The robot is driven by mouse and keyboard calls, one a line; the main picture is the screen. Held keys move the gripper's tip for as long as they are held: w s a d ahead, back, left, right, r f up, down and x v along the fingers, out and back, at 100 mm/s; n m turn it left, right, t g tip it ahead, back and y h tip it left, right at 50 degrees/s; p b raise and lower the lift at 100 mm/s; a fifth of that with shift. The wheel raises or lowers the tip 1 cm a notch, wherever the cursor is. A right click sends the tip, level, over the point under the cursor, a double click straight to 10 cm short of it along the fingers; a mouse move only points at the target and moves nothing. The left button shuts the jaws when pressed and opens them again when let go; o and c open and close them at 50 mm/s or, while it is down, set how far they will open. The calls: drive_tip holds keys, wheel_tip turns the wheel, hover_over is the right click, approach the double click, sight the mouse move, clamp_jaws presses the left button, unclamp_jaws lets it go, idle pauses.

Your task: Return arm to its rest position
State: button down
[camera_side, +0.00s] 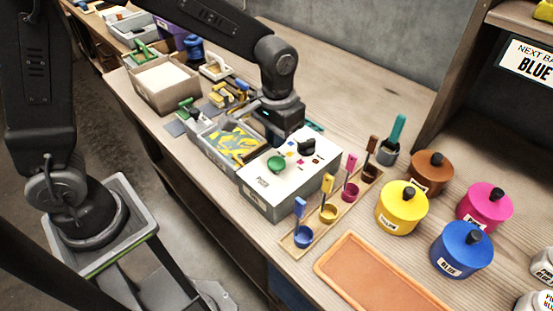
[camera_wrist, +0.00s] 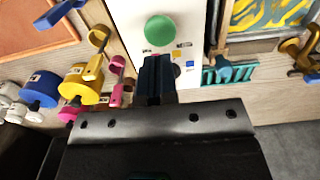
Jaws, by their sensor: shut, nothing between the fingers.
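My gripper (camera_side: 274,138) hangs at the back edge of a white-topped box (camera_side: 262,182), pointing down, with my arm reaching in from the upper left. In the wrist view the fingers (camera_wrist: 155,75) are together with nothing between them, over the white top near its green button (camera_wrist: 159,30). Whether the fingertips touch the box cannot be told.
A grey tray with a yellow and blue pattern (camera_side: 232,143) is left of the box. A rack of small cups with brushes (camera_side: 329,212), an orange tray (camera_side: 375,280) and lidded pots, including a yellow one (camera_side: 403,207), stand to the right. A teal comb (camera_wrist: 228,73) lies behind the box.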

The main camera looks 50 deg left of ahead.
drive_tip(key=shift+r, duration=0.95)
drive_tip(key=shift+r, duration=0.1)
drive_tip(key=s+a+r+t, duration=0.2)
drive_tip(key=s+a+r, duration=0.2)
drive_tip(key=s, duration=0.4)
drive_tip(key=s+a+r+t, duration=0.3)
drive_tip(key=s+a+r, duration=0.2)
drive_tip(key=s, duration=0.3)
drive_tip(key=shift+r+t, duration=0.3)
drive_tip(key=shift+r, duration=0.45)
